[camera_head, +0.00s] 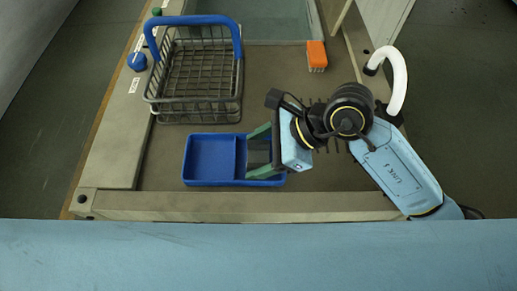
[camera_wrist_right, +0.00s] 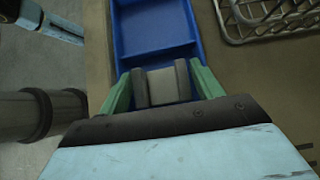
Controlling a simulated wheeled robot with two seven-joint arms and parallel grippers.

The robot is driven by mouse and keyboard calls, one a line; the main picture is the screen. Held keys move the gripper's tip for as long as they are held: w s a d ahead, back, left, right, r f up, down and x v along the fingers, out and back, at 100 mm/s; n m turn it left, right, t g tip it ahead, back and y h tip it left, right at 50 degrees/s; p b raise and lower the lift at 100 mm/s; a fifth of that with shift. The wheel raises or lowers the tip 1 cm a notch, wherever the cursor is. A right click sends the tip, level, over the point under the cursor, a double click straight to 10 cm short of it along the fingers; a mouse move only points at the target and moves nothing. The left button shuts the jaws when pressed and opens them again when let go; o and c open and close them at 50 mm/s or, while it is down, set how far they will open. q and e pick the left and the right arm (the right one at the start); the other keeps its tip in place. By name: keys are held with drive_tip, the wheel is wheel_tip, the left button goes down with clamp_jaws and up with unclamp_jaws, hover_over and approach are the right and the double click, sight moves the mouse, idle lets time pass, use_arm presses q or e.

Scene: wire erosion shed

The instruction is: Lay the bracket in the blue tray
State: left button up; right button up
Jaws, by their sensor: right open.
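The blue tray (camera_head: 213,158) lies near the front edge of the work surface, split by a divider into two compartments. It also shows in the right wrist view (camera_wrist_right: 150,28). My right gripper (camera_head: 262,152) is over the tray's right compartment, its green fingers apart. The fingers also show in the right wrist view (camera_wrist_right: 160,88). A grey-beige piece, apparently the bracket (camera_wrist_right: 162,86), shows between the open fingers at the tray's near end. Its underside and any contact with the fingers are hidden. My left gripper does not show.
A wire basket (camera_head: 200,82) with a blue handle stands behind the tray. An orange-topped brush or block (camera_head: 316,54) lies at the back right. A blue knob (camera_head: 137,61) is on the left rim. The surface between the basket and the orange piece is clear.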

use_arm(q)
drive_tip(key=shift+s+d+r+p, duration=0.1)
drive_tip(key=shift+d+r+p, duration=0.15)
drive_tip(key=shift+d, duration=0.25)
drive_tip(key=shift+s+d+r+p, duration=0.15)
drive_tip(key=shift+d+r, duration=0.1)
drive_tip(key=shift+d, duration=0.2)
use_arm(e)
drive_tip(key=v, duration=1.2)
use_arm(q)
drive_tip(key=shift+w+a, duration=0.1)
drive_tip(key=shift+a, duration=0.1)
use_arm(e)
drive_tip(key=shift+r, duration=0.1)
